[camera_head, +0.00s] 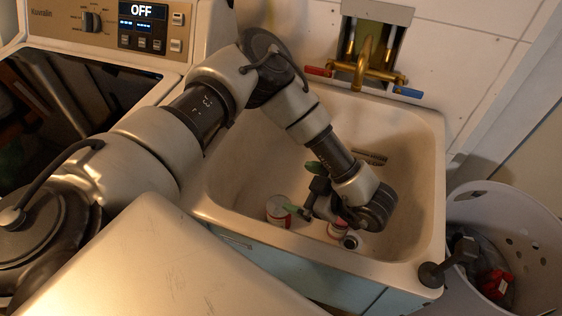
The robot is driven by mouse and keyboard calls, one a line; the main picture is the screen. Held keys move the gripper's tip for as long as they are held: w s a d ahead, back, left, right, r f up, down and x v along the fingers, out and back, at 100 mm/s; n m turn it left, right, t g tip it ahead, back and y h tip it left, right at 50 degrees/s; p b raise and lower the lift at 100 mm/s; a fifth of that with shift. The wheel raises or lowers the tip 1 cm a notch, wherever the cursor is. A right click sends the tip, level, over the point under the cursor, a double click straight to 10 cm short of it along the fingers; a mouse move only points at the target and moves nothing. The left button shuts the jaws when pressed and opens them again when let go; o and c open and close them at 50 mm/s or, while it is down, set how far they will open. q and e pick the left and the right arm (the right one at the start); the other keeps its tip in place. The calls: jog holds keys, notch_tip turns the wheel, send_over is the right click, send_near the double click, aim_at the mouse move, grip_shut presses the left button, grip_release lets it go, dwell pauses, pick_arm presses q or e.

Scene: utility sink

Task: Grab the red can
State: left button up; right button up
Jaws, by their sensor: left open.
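A can with a red and white label (279,211) stands in the sink basin near its front wall. A second red and white can (337,231) shows in part to its right, below my wrist. My left gripper (304,191) reaches down into the basin from above, its jaws open beside the first can. My wrist hides part of the second can. My right gripper is not in view.
The deep sink (240,165) has raised rims around the cans. A brass faucet (370,62) stands at the back. A washing machine (100,30) is at left. A perforated basket (520,225) with dark and red items is at right. A dark rod-like object (450,261) is by the sink's front right corner.

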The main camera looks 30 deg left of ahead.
pick_arm(q)
jog(key=b, duration=0.7)
send_over(286, 212)
jog(key=d, duration=0.4)
notch_tip(286, 212, down, 8)
notch_tip(286, 212, down, 4)
jog(key=b, duration=0.4)
jog(key=x, duration=0.7)
jog(key=shift+a+f, duration=0.1)
jog(key=shift+a, duration=0.15)
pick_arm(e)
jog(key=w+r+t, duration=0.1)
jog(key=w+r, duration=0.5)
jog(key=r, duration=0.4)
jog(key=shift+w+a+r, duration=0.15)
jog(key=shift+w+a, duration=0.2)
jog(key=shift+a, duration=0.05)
pick_arm(q)
jog(key=c, duration=0.8)
